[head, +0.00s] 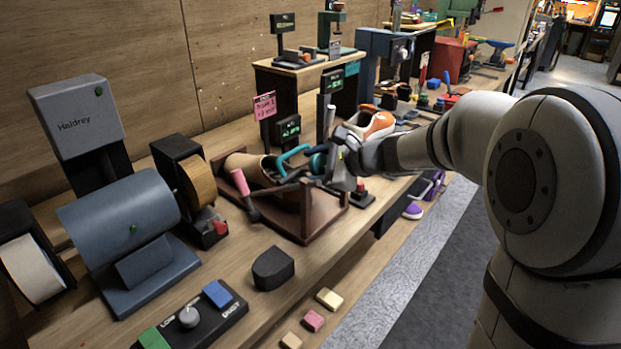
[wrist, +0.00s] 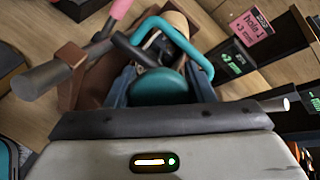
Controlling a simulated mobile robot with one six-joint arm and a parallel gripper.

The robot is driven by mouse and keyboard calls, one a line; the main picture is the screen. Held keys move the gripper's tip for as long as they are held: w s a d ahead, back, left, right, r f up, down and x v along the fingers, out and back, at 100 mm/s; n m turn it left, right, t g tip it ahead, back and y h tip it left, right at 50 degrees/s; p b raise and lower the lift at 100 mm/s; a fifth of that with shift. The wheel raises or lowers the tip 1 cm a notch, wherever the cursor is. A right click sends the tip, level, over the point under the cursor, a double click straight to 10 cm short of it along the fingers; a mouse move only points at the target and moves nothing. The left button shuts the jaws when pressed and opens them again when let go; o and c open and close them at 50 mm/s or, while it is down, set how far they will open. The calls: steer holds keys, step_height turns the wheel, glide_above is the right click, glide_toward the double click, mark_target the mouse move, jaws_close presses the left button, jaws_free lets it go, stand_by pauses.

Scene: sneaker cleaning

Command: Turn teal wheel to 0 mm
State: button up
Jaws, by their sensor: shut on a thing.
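The teal wheel (wrist: 158,87) shows between the fingers in the wrist view, at the end of a clamp over a brown wooden stand. In the head view the wheel (head: 318,162) is small and partly covered. My gripper (head: 330,160) is at the wheel, with its blue-grey fingers (wrist: 158,85) shut on it from both sides. A teal bent handle (wrist: 205,66) curves around just beyond the wheel. A display with green characters (wrist: 235,62) stands to the right in the wrist view; its reading is too small to tell.
A pink-handled lever (head: 241,183) stands on the wooden stand (head: 310,232). A pink sign (head: 264,106) and dark display posts are close behind. A grinder (head: 120,215) and control panel (head: 190,320) are at left.

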steer(key=n+b, duration=0.3)
steer(key=n, duration=0.1)
steer(key=shift+f, duration=0.25)
steer(key=n+g+b, duration=0.1)
steer(key=n+b, duration=0.2)
steer(key=shift+d+f+n+h+b, duration=0.1)
steer(key=shift+n+h+b, duration=0.2)
steer(key=shift+b, duration=0.1)
steer(key=n+b, duration=0.5)
steer(key=n, duration=0.1)
steer(key=shift+s+h, duration=0.1)
steer(key=shift+h, duration=0.3)
steer(key=n+b, duration=0.2)
steer(key=n, duration=0.1)
steer(key=n+h+b, duration=0.1)
steer(key=n+b, duration=0.1)
steer(key=n, duration=0.2)
steer(key=shift+d+f+b, duration=0.1)
steer(key=shift+d+b, duration=0.1)
steer(key=shift+b, duration=0.15)
steer(key=n+b, duration=0.2)
steer(key=n, duration=0.1)
steer(key=shift+d+n+h, duration=0.1)
steer(key=shift+n+h, duration=0.3)
steer(key=shift+n+b, duration=0.7)
steer(key=shift+n, duration=0.1)
steer(key=shift+w+r+t, duration=0.2)
steer(key=shift+t, duration=0.1)
steer(key=o, duration=0.9)
steer(key=shift+f, duration=0.15)
